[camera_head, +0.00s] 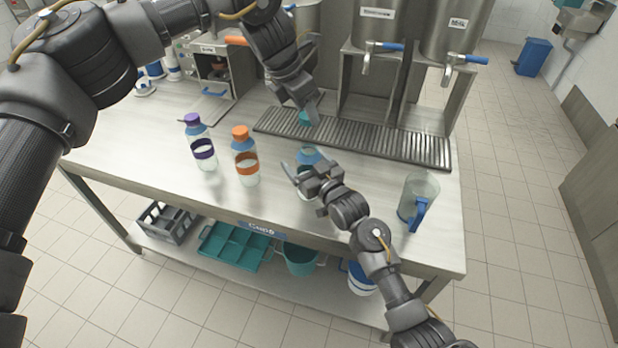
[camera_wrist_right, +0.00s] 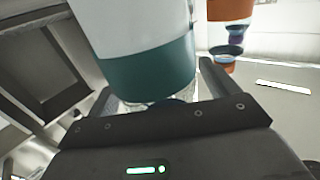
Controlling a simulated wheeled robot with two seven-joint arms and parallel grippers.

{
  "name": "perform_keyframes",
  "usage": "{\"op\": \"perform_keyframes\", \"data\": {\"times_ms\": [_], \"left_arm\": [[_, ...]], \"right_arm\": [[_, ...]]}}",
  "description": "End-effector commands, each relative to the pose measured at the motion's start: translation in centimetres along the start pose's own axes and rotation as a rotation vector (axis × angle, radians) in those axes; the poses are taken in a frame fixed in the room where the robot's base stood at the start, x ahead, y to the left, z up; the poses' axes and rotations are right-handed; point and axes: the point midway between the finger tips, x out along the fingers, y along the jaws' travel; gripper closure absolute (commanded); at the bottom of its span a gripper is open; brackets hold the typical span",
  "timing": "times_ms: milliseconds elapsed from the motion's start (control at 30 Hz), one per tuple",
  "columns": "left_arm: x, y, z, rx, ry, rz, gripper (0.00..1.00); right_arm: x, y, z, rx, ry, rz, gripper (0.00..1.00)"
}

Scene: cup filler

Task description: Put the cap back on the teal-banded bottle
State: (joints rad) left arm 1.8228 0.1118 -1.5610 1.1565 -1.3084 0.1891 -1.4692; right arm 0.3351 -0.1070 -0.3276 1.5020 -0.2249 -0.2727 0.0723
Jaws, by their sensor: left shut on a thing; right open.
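The teal-banded bottle (camera_head: 309,155) stands upright on the steel counter, its blue-tinted top showing behind my right gripper and its lower part largely hidden. In the right wrist view its white body and teal band (camera_wrist_right: 150,72) fill the space in front of the fingers. My right gripper (camera_head: 303,180) is open at the bottle, with a finger on each side in the wrist view; contact cannot be told. My left gripper (camera_head: 305,112) is shut on the teal cap (camera_head: 306,118), holding it above and behind the bottle, near the drip grate.
An orange-capped bottle (camera_head: 245,160) and a purple-capped bottle (camera_head: 200,145) stand to the left. A clear pitcher with a blue handle (camera_head: 418,200) stands to the right. The slotted drip grate (camera_head: 370,142) and dispensers with blue-handled taps (camera_head: 455,62) are behind.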

Motion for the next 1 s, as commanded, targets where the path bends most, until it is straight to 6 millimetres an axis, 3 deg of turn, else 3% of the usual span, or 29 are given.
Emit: {"op": "perform_keyframes", "data": {"times_ms": [67,533,667,1000], "left_arm": [[0.0,0.0,0.0,0.000,0.000,0.000,0.87],[0.0,0.0,0.0,0.000,0.000,0.000,0.87],[0.4,0.0,-0.1,0.000,0.000,-0.001,0.87],[4.3,0.0,-1.6,0.000,-0.016,-0.001,0.87]], "right_arm": [[0.0,0.0,0.0,0.000,0.000,0.000,0.20],[0.0,0.0,0.0,0.000,-0.001,0.000,0.80],[0.0,0.0,0.0,0.000,-0.001,0.001,0.80],[0.0,0.0,0.0,0.000,0.000,0.001,0.80]]}}
